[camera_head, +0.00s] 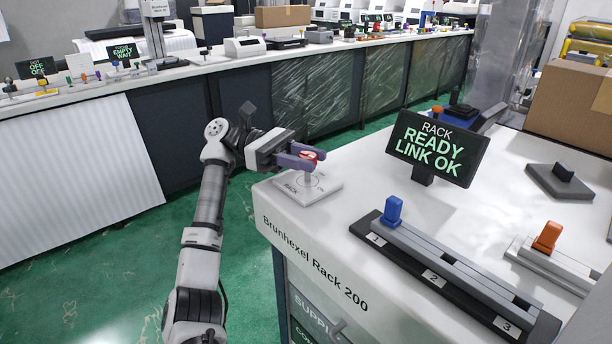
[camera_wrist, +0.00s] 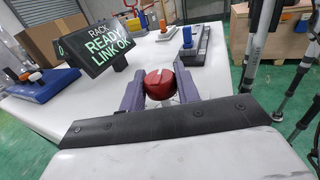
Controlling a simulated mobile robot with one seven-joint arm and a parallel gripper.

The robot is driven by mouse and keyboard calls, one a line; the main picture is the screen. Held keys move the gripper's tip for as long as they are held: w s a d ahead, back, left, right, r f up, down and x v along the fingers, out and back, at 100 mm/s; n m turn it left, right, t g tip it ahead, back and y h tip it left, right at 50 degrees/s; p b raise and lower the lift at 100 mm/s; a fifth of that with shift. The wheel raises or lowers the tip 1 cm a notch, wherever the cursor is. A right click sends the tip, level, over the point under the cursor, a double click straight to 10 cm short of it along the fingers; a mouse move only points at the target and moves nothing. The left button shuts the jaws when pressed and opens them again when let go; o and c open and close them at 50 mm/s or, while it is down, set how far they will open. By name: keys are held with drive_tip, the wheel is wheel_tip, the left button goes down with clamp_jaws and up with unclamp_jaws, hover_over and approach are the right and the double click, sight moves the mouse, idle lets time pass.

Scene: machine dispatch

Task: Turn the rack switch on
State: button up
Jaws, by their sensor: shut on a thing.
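The rack switch is a red knob with a white mark, on a post over a white plate labelled RACK (camera_head: 308,188) at the near left corner of the rack counter. My gripper (camera_head: 305,156) is at the switch, its purple fingers on both sides of the red knob. In the wrist view the red knob (camera_wrist: 160,84) sits between the two fingers, and my gripper (camera_wrist: 160,92) is shut on it.
A blue-handled slider on a track numbered 1 to 3 (camera_head: 450,268) lies right of the switch. An orange-handled slider (camera_head: 547,237) and a cardboard box (camera_head: 570,105) are farther right. Green floor (camera_head: 110,245) is open left of the counter.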

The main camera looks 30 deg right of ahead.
drive_tip(key=shift+f+m+g+y+b, duration=0.2)
drive_tip(key=shift+m+g+y+b, duration=0.2)
drive_tip(key=shift+m+y+b, duration=0.45)
drive_tip(key=shift+r+y+b, duration=0.1)
drive_tip(key=shift+y+b, duration=0.2)
drive_tip(key=shift+y, duration=0.15)
drive_tip(key=o, duration=1)
drive_tip(key=shift+w, duration=0.1)
